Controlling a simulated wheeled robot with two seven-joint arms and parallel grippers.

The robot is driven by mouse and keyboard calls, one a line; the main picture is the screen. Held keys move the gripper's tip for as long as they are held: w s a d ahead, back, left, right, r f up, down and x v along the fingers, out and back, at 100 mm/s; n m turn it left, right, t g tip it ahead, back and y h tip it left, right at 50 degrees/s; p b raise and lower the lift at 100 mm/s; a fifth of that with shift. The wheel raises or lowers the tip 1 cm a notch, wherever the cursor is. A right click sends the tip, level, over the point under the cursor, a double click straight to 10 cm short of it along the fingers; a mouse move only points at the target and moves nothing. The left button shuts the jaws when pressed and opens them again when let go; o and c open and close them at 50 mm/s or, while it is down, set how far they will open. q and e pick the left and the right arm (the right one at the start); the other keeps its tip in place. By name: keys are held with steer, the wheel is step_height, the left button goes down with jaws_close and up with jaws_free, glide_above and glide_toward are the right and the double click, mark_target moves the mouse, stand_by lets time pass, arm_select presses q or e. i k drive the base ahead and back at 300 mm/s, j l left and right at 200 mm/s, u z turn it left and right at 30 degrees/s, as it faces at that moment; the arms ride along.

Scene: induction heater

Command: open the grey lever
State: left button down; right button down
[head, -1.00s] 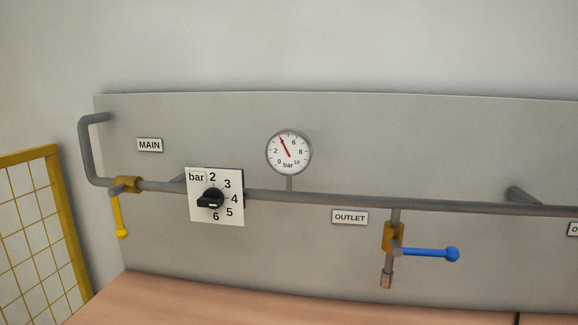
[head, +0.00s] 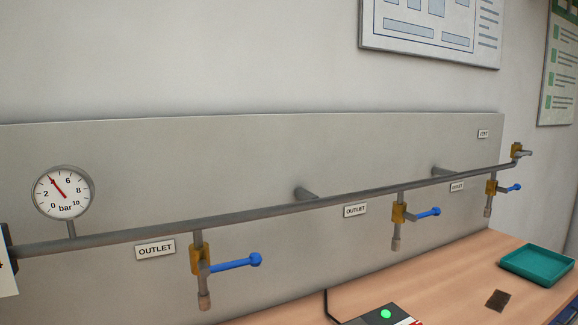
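The grey lever (head: 526,153) sits on a brass valve (head: 516,150) at the far right end of the grey pipe, near a small label that seems to read VENT (head: 483,133). It points to the right, roughly level. It is small and far off in the head view. Neither of my grippers shows in the head view.
Several outlet valves with blue levers (head: 236,262) hang from the pipe (head: 270,209). A pressure gauge (head: 63,192) is at left. On the wooden bench (head: 455,283) are a teal tray (head: 540,263), a dark brown square (head: 498,300) and a device with a green button (head: 386,314).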

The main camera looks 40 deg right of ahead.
mark_target(518, 154)
steer(key=l+z, duration=0.1)
steer(key=l, duration=0.45)
steer(key=k+l+z, duration=0.15)
steer(key=l, duration=0.4)
steer(key=l+z, duration=0.1)
steer(key=l, duration=0.4)
steer(key=i+l+z, duration=0.15)
steer(key=l, duration=0.4)
steer(key=l+z, duration=0.1)
steer(key=l, duration=0.45)
steer(key=l+z, duration=0.1)
steer(key=l, duration=0.4)
steer(key=i+l+z, duration=0.15)
steer(key=l, duration=0.4)
steer(key=i+l+z, duration=0.1)
steer(key=l, duration=0.4)
